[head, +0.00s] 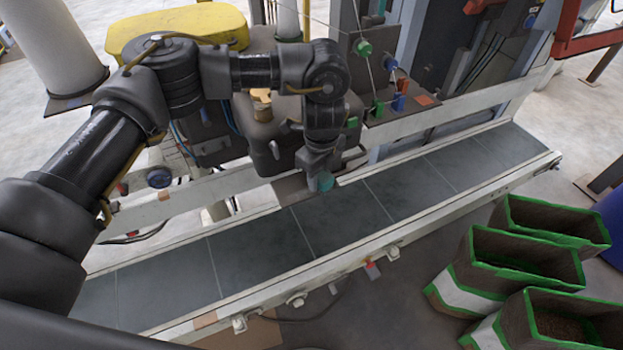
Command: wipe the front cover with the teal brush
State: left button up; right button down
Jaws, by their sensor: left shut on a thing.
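My left arm comes in from the left and bends down over the machine. My left gripper (320,165) points down and is shut on the teal brush (326,182). Only a small teal part of the brush shows below the fingers; the rest is hidden by the gripper. The brush is at the far rail of the conveyor, in front of a grey-brown machine housing (262,150) with an orange-tan knob. This housing may be the front cover; I cannot tell for sure, nor whether the brush touches it. My right gripper is not in view.
The conveyor belt (420,190) runs diagonally below the gripper and is bare. Open bags with green rims (525,258) stand at the lower right. A yellow cover (180,30) is at the back left.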

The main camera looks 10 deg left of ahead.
pick_arm(q)
jog(key=shift+w+d, duration=0.15)
jog(key=shift+d, duration=0.05)
jog(key=shift+a, duration=0.1)
jog(key=shift+a+r+p, duration=0.1)
jog(key=shift+a+p, duration=0.25)
jog(key=shift+p, duration=0.25)
jog(key=shift+s+a+p, duration=0.3)
jog(key=shift+s+a, duration=0.25)
jog(key=shift+a, duration=0.05)
jog(key=shift+s+a, duration=0.25)
jog(key=shift+a, duration=0.2)
jog(key=shift+s+a+p, duration=0.5)
jog(key=shift+a+p, duration=0.25)
jog(key=shift+p, duration=0.05)
jog(key=shift+s+a, duration=0.35)
jog(key=shift+a, duration=0.2)
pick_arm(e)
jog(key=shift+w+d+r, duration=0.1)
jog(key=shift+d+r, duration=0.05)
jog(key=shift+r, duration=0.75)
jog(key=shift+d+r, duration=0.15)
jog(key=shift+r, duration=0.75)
pick_arm(q)
jog(key=shift+s+a+p, duration=0.1)
jog(key=shift+p, duration=0.25)
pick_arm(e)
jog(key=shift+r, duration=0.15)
